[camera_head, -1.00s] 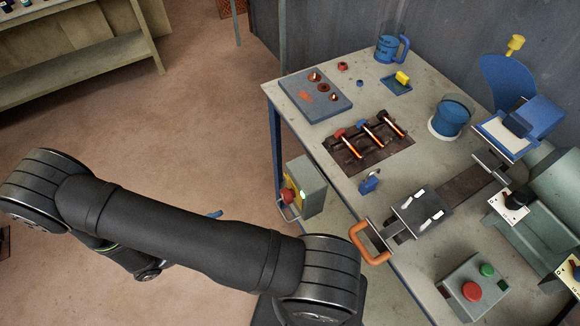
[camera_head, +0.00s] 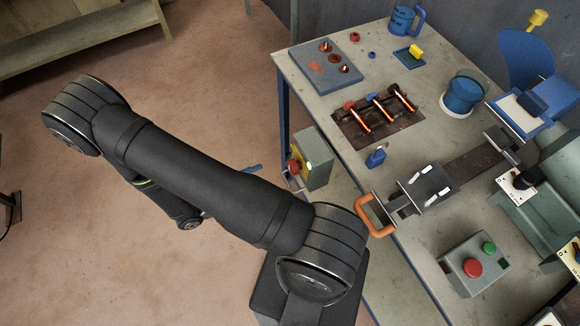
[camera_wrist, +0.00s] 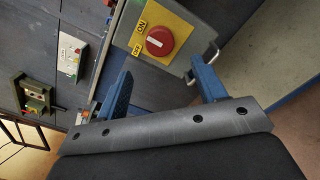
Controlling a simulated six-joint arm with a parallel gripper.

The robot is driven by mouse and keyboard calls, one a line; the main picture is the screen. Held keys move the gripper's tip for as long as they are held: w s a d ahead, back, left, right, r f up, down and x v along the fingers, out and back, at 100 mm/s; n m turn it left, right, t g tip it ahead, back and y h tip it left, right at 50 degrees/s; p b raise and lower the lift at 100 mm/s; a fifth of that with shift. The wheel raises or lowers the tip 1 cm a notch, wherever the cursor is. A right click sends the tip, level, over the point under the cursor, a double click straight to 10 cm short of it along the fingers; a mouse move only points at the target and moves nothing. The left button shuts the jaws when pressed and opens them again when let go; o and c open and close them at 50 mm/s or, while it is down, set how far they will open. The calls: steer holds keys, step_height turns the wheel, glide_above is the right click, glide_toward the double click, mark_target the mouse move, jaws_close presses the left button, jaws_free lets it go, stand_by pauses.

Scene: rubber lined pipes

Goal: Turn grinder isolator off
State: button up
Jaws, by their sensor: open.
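The grinder isolator (camera_head: 319,172) is a grey box with a yellow plate and a red knob (camera_head: 294,167) at the left side of the table. A bright green-white spot shows on the box. In the wrist view, the isolator's yellow plate (camera_wrist: 178,22) carries ON and OFF labels. Its round red knob (camera_wrist: 160,41) has a pale mark across it; I cannot tell its setting surely. My gripper (camera_wrist: 163,85) is open and empty, its blue fingers apart, with the knob beyond the gap between them. In the head view, a blue finger shows left of the isolator, apart from the knob.
A metal handle (camera_wrist: 207,54) stands out beside the isolator plate. The workbench (camera_head: 350,75) holds branding-type rods, a blue mug (camera_head: 403,20), a control box with red and green buttons (camera_head: 473,268) and an orange-handled slide (camera_head: 373,213). Open floor lies left.

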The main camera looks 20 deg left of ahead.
mark_target(289, 169)
steer(key=x, duration=1)
steer(key=shift+w+d, duration=0.1)
steer(key=c, duration=1)
